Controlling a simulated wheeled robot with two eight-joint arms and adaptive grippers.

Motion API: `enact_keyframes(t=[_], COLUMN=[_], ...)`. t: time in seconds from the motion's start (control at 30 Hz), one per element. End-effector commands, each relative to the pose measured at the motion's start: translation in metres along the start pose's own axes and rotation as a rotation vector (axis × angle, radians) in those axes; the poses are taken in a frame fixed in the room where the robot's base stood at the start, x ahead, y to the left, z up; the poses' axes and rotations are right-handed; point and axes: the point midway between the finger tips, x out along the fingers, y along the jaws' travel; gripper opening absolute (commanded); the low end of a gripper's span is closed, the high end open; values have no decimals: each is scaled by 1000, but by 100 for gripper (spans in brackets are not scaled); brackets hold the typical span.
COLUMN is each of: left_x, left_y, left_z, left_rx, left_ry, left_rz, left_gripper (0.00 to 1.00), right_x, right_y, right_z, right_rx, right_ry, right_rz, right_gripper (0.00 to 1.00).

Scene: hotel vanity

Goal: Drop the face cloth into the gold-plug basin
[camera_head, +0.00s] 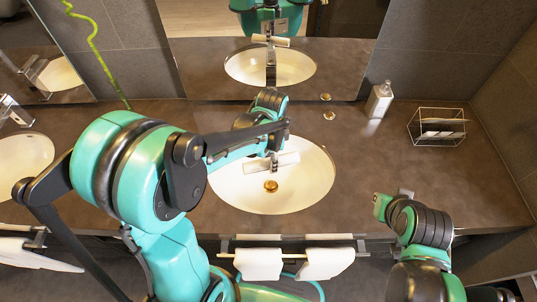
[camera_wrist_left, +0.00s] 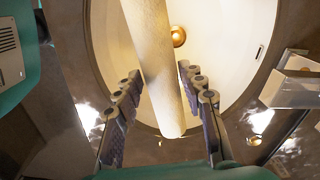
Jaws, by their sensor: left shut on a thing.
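The face cloth (camera_head: 285,160) is a white roll, held above the basin. In the left wrist view the cloth (camera_wrist_left: 160,75) runs lengthwise between the two fingers. My left gripper (camera_head: 274,157) is shut on it; its fingers flank the roll in the wrist view (camera_wrist_left: 158,78). The gold-plug basin (camera_head: 312,192) is a white oval sink set in the counter. Its gold plug (camera_head: 271,186) shows just in front of the cloth in the head view and beside it in the wrist view (camera_wrist_left: 178,36).
A faucet (camera_head: 271,66) appears in the mirror behind the basin. A soap bottle (camera_head: 379,100) and a wire basket (camera_head: 437,127) stand on the counter at the right. Another basin (camera_head: 25,160) is at the far left. White towels (camera_head: 258,263) hang on a front rail.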

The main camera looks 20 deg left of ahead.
Motion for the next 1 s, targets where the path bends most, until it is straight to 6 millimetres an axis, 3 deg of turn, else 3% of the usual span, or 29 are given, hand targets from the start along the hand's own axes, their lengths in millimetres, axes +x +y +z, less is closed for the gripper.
enact_keyframes(t=[0.7,1.0], left_x=[116,138], left_y=[0,0], left_z=[0,0], left_rx=[-3,-3], left_ry=[0,0], left_rz=[0,0], left_gripper=[13,13], right_x=[74,88], right_y=[0,0], right_z=[53,63], right_rx=[0,0], right_ry=[0,0], right_rz=[0,0], right_gripper=[0,0])
